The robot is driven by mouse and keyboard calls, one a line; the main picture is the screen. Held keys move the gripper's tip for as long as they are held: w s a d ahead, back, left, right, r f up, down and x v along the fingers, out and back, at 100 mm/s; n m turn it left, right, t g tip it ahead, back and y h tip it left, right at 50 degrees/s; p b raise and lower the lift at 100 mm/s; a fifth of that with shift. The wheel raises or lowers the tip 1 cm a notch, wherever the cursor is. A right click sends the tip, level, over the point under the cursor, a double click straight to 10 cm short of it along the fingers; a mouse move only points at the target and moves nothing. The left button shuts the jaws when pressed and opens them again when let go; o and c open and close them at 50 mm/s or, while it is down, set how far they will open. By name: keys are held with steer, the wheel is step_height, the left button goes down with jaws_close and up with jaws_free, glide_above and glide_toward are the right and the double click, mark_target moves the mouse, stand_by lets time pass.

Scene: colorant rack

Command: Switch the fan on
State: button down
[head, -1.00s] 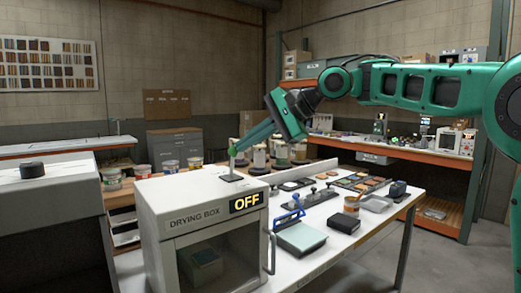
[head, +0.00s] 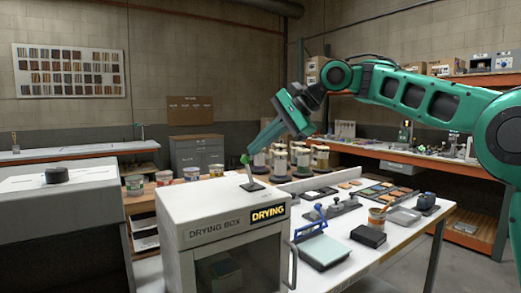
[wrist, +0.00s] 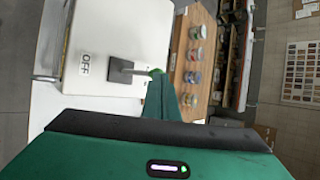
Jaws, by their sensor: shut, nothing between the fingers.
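In the wrist view the lever (wrist: 132,71) points right, away from an OFF label (wrist: 86,65) on the box top. My gripper (head: 256,150) is shut and empty, with its tip right beside the lever's green end. Its fingers also show in the wrist view (wrist: 159,82). I cannot tell whether they touch the lever.
A white table (head: 400,238) right of the box holds a blue-handled press (head: 322,247), a dark block (head: 368,236) and trays. Paint pots (head: 192,173) stand behind the box. A grey cabinet with a black knob (head: 57,175) is at left.

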steer(key=shift+r, duration=0.8)
steer(key=shift+w+r, duration=0.1)
steer(key=shift+r, duration=0.05)
steer(key=w+d+r, duration=0.1)
steer(key=d+r, duration=0.5)
steer(key=r, duration=0.6)
steer(key=shift+w+d, duration=0.3)
steer(key=shift+w, duration=0.05)
stand_by(0.4)
